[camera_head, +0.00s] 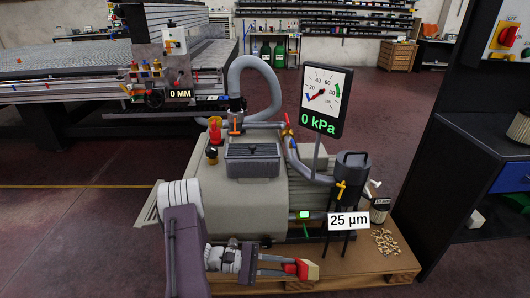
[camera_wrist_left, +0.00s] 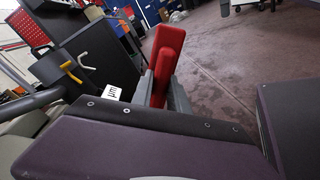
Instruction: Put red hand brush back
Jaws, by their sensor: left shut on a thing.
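The red hand brush (camera_head: 303,267) is at the tip of my left gripper (camera_head: 288,268) in the head view, over the front edge of the wooden pallet. A tan part, which looks like bristles, shows at its right end. In the left wrist view the red brush (camera_wrist_left: 166,55) stands up from between the grey fingers of my left gripper (camera_wrist_left: 165,98). The gripper is shut on it. The part between the fingers is hidden. My right gripper is not in view.
A grey vacuum pump (camera_head: 245,195) stands on the pallet (camera_head: 372,284). A black filter canister (camera_head: 351,170), a "25 µm" sign (camera_head: 348,219) and a pile of tan chips (camera_head: 386,242) are to the right. A dark cabinet (camera_head: 465,160) stands farther right. Open floor lies behind.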

